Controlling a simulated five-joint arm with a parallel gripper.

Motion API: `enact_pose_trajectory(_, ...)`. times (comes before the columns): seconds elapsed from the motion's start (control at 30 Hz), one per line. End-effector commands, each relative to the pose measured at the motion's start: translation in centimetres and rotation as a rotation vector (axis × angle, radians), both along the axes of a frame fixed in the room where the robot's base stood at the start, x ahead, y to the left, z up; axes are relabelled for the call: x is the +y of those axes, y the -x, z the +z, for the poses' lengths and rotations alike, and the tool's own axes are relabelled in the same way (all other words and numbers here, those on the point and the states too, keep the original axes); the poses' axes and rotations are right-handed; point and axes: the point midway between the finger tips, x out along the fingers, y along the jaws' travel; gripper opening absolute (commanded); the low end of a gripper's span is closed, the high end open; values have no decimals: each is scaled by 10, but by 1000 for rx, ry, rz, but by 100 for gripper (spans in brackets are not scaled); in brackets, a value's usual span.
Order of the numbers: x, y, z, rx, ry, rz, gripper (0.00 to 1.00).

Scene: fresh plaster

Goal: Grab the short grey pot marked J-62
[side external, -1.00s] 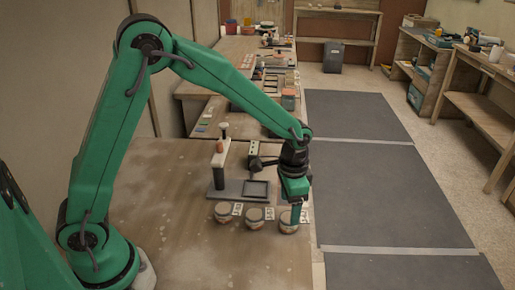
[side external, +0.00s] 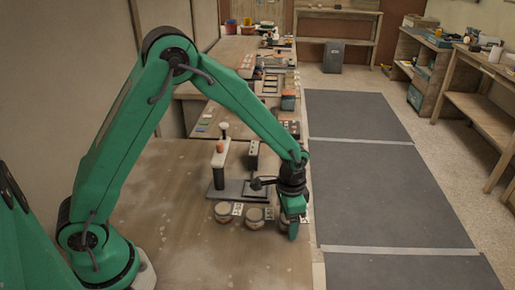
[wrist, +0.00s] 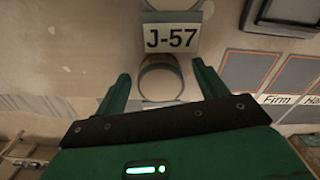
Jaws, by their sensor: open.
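Two short, round grey-brown pots stand in a row on the bench in the side view, a left one (side external: 222,212) and a middle one (side external: 253,217). My gripper (side external: 291,232) is at the right end of this row and hides the third pot. In the wrist view my gripper (wrist: 161,76) is open, with a short round pot (wrist: 160,82) between its fingers, apart from both. A white card reading J-57 (wrist: 171,39) is beside that pot. No J-62 mark can be read; the cards in the side view are too small.
A grey stand with a dark upright post (side external: 220,165) is behind the pots. The wrist view shows a dark tray (wrist: 283,14) and grey panels labelled "Firm" (wrist: 279,100) and a partly cut-off word. The front of the bench (side external: 200,255) is clear.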

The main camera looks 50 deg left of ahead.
Motion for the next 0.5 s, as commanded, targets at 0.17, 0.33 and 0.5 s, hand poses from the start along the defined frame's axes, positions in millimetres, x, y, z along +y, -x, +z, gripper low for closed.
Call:
enact_pose_trajectory(0.17, 0, 0, 0, 0, 0, 0, 72)
enact_pose_trajectory(0.33, 0, 0, 0, 0, 0, 0, 72)
enact_pose_trajectory(0.5, 0, 0, 0, 0, 0, 0, 46)
